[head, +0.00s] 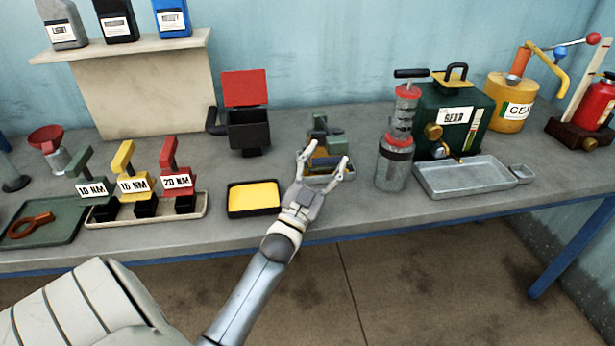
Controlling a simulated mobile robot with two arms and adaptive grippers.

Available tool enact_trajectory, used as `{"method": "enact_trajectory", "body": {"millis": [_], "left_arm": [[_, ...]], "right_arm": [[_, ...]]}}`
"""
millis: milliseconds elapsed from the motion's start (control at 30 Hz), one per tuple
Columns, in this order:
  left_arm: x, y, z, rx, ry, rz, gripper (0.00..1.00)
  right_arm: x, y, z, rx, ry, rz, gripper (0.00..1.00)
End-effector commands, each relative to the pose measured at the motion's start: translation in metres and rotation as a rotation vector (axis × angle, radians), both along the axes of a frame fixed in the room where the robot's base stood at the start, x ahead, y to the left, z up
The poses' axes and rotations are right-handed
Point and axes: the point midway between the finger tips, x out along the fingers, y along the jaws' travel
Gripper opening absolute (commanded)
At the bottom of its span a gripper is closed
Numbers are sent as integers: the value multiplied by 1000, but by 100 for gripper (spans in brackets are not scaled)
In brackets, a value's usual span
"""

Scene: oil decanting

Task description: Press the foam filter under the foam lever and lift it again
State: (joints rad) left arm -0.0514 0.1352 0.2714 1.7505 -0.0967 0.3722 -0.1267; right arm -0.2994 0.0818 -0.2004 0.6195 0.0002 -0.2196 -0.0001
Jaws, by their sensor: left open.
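My right gripper is not in view.
Left of the hand lies a black tray with a yellow fill (254,197); behind it stands a black box with a raised red lid (245,88).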

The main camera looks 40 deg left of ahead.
Motion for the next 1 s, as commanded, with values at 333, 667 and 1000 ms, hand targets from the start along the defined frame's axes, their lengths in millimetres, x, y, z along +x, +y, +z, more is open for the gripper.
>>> {"method": "enact_trajectory", "body": {"millis": [333,667,1000], "left_arm": [[-66,-9,0,-1,1,0,56],[-92,-13,0,-1,-1,0,56],[-92,-13,1,-2,1,-3,46]], "right_arm": [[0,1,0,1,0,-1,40],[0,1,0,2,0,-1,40],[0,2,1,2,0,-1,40]]}}
